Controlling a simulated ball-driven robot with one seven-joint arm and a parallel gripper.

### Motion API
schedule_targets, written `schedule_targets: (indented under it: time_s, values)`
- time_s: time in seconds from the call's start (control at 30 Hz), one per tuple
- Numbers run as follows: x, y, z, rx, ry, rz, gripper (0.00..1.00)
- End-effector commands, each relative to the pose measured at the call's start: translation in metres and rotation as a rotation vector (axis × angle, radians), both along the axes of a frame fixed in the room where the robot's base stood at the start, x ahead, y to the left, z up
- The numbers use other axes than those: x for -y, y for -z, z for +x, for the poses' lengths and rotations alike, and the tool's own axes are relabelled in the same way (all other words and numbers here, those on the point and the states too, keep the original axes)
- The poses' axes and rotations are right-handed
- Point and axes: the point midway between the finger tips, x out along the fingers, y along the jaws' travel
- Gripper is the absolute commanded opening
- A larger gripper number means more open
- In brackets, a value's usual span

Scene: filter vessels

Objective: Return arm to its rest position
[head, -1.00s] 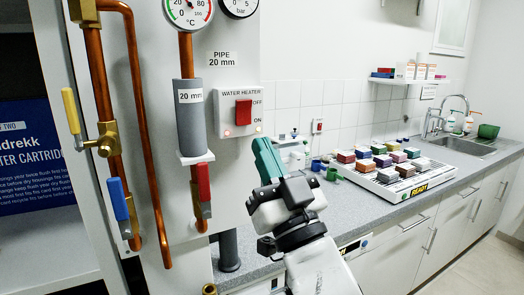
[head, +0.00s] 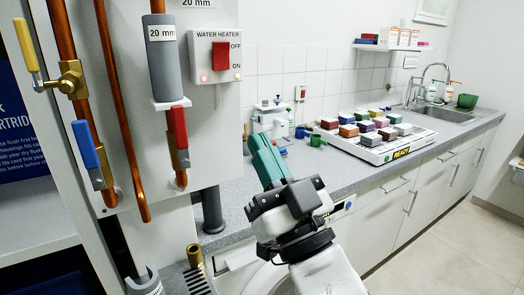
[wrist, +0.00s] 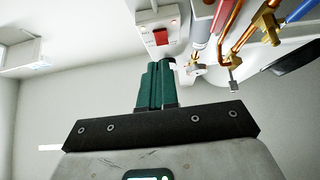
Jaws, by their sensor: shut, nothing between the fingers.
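My gripper (head: 267,160) has green fingers that are shut with nothing between them. In the head view it is raised in front of the worktop, pointing up and slightly left, below and right of the water heater switch. In the wrist view the green fingers (wrist: 157,84) lie together and point towards the wall with the red switch (wrist: 161,37). The fingers appear apart from everything around them.
The water heater switch (head: 221,56), a grey 20 mm sleeve (head: 162,60) and copper pipes with blue (head: 86,146) and red (head: 178,128) valve handles are at left. A tray (head: 371,150) of coloured blocks stands on the worktop (head: 310,180). A sink (head: 435,114) is far right.

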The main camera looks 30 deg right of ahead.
Motion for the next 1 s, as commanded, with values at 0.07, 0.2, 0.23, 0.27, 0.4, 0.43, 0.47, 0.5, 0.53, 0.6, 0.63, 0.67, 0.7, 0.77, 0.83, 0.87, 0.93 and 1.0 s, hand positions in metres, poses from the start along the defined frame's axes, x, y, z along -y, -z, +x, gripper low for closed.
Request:
schedule_targets:
  time_s: [0.07, 0.2, 0.23, 0.27, 0.4, 0.43, 0.47, 0.5, 0.53, 0.6, 0.63, 0.67, 0.7, 0.77, 0.83, 0.87, 0.93, 1.0]
  values:
    - [0.0, 0.0, 0.0, 0.0, 0.0, 0.0, 0.0]
    - [0.0, 0.0, 0.0, 0.0, 0.0, 0.0, 0.0]
    - [0.0, 0.0, 0.0, -0.001, 0.0, 0.0, 0.0]
    - [0.001, 0.001, 0.001, -0.005, 0.002, 0.001, 0.0]
    - [0.012, 0.027, 0.011, -0.111, 0.032, 0.014, 0.0]
    - [0.017, 0.039, 0.015, -0.157, 0.044, 0.02, 0.0]
    - [0.022, 0.053, 0.018, -0.21, 0.058, 0.025, 0.0]
    - [0.03, 0.075, 0.023, -0.293, 0.079, 0.032, 0.0]
    - [0.037, 0.093, 0.025, -0.36, 0.094, 0.038, 0.0]
    - [0.051, 0.139, 0.027, -0.53, 0.129, 0.05, 0.0]
    - [0.056, 0.16, 0.026, -0.604, 0.142, 0.053, 0.0]
    - [0.061, 0.179, 0.023, -0.675, 0.154, 0.056, 0.0]
    - [0.068, 0.206, 0.018, -0.773, 0.167, 0.059, 0.0]
    - [0.075, 0.246, 0.006, -0.919, 0.183, 0.06, 0.0]
    - [0.082, 0.29, -0.013, -1.088, 0.193, 0.061, 0.0]
    - [0.084, 0.308, -0.023, -1.16, 0.197, 0.059, 0.0]
    - [0.088, 0.348, -0.051, -1.331, 0.195, 0.058, 0.0]
    - [0.089, 0.384, -0.083, -1.499, 0.185, 0.052, 0.0]
